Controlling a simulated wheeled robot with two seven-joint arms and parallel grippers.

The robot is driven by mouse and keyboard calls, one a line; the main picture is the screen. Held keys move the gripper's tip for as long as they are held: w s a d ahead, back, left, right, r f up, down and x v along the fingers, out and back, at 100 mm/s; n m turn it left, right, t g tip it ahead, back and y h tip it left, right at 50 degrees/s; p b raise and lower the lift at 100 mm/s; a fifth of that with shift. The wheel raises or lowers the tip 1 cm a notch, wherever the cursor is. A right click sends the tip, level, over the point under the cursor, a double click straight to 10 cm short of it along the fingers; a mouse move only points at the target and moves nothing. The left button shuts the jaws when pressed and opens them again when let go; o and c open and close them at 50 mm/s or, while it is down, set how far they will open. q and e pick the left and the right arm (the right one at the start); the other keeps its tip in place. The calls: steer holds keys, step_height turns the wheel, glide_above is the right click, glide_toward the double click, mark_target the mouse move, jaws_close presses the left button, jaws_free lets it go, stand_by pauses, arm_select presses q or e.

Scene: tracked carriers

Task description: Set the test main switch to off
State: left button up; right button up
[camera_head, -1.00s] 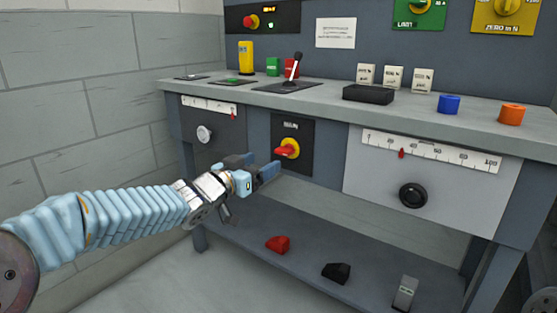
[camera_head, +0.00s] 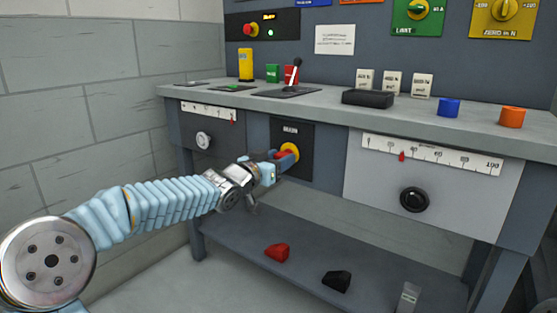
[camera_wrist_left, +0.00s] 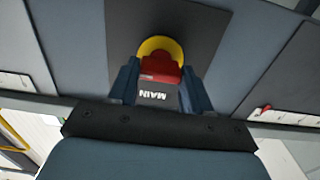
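The main switch is a red handle (camera_head: 291,147) on a yellow disc (camera_wrist_left: 157,43), set in a black plate labelled MAIN (camera_head: 306,137) on the front of the bench. In the left wrist view the red handle (camera_wrist_left: 161,67) sits between the two fingers. My left gripper (camera_head: 286,157) is at the switch, with one blue-grey finger on each side of the handle. The fingers stand apart; whether they touch the handle cannot be told. The handle's exact angle is partly hidden by the fingers. My right gripper is not in view.
A left drawer-like panel with a knob (camera_head: 204,140) and a right scale panel with a black knob (camera_head: 414,199) flank the switch. The bench top (camera_head: 330,108) projects above it. A red block (camera_head: 277,252) and a black block (camera_head: 337,278) lie on the lower shelf.

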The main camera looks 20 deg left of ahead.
arm_select(q)
steer(key=c, duration=0.4)
steer(key=shift+r+n+p, duration=0.2)
steer(key=shift+n+p, duration=0.7)
steer(key=shift+p, duration=0.2)
steer(key=shift+c, duration=0.2)
steer(key=shift+n+p, duration=0.8)
steer(key=shift+p, duration=0.05)
steer(key=n+p, duration=0.3)
steer(key=n, duration=0.1)
steer(key=shift+f+n, duration=0.1)
steer(key=shift+n, duration=0.2)
steer(key=shift+a+f+n+p, duration=0.1)
steer(key=shift+n+p, duration=0.85)
steer(key=shift+n, duration=1.5)
steer(key=shift+f+n+p, duration=0.1)
steer(key=shift+n+p, duration=0.8)
steer(key=shift+n, duration=1.55)
steer(key=o, duration=1.1)
steer(key=shift+c, duration=0.2)
